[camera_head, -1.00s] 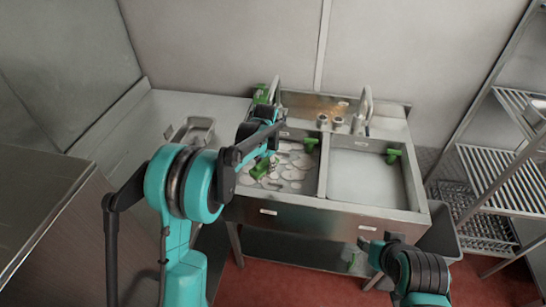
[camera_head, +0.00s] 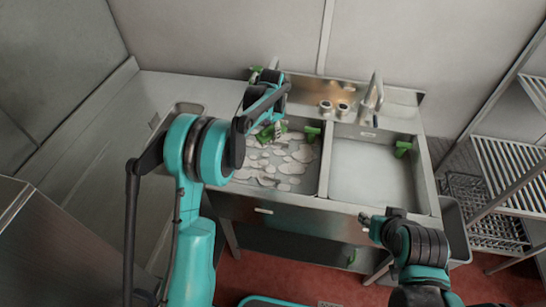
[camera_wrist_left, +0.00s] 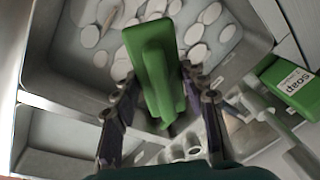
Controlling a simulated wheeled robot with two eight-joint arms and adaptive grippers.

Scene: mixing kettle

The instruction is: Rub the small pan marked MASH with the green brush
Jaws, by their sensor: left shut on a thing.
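My left gripper (camera_wrist_left: 163,105) is shut on the green brush (camera_wrist_left: 152,70), one finger on each side of it in the left wrist view. In the head view my left gripper (camera_head: 274,122) and the brush (camera_head: 266,133) are over the back of the left basin (camera_head: 300,186). A metal pan (camera_head: 188,107) stands on the left counter, partly hidden behind my left arm. No MASH mark is readable on it. My right gripper (camera_head: 368,221) is in front of the sink's right half; its jaw opening is unclear.
Pale round patches cover the left basin's floor. The right basin (camera_head: 370,180) looks empty. A wire rack (camera_head: 510,170) is at right.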

